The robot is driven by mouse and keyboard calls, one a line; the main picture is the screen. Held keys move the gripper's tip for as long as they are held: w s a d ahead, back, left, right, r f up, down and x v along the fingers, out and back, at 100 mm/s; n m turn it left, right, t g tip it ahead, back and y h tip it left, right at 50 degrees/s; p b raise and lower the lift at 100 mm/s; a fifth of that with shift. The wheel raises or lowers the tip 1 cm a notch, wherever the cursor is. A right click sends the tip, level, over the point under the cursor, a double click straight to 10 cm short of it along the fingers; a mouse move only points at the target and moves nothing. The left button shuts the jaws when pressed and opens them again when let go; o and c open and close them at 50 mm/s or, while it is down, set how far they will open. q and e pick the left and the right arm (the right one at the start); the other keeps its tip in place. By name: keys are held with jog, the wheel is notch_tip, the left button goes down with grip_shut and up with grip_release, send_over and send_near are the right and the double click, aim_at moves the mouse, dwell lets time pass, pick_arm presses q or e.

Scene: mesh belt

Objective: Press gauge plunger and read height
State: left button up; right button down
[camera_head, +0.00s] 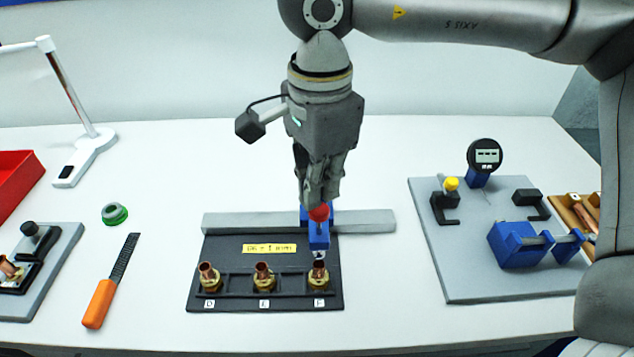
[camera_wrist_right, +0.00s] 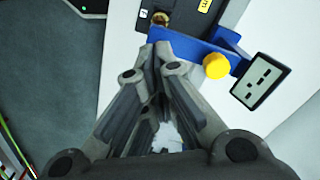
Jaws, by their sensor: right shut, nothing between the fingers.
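A blue gauge (camera_head: 318,236) with a red plunger knob (camera_head: 320,213) stands on a grey rail (camera_head: 250,222), in line with fitting F (camera_head: 319,275). My right gripper (camera_head: 319,198) points down, shut and empty, with its fingertips at the red knob. I cannot tell whether they touch it. In the right wrist view the shut fingers (camera_wrist_right: 163,58) are beside the blue gauge body (camera_wrist_right: 190,46). A yellow knob (camera_wrist_right: 216,65) and a small display (camera_wrist_right: 261,81) show there; its digits are not readable. The red knob is hidden in that view. My left gripper is out of view.
Copper fittings D (camera_head: 209,277) and E (camera_head: 263,276) stand in the black fixture (camera_head: 222,249) with F. A grey board (camera_head: 465,281) with a dial gauge (camera_head: 484,156) and clamps lies right. An orange-handled file (camera_head: 98,304) and green ring (camera_head: 115,214) lie left.

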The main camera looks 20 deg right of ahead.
aim_at(319, 209)
jog(key=shift+f+b, duration=2.3)
jog(key=shift+f, duration=0.3)
jog(key=shift+r+p, duration=2.6)
jog(key=shift+r, duration=1.5)
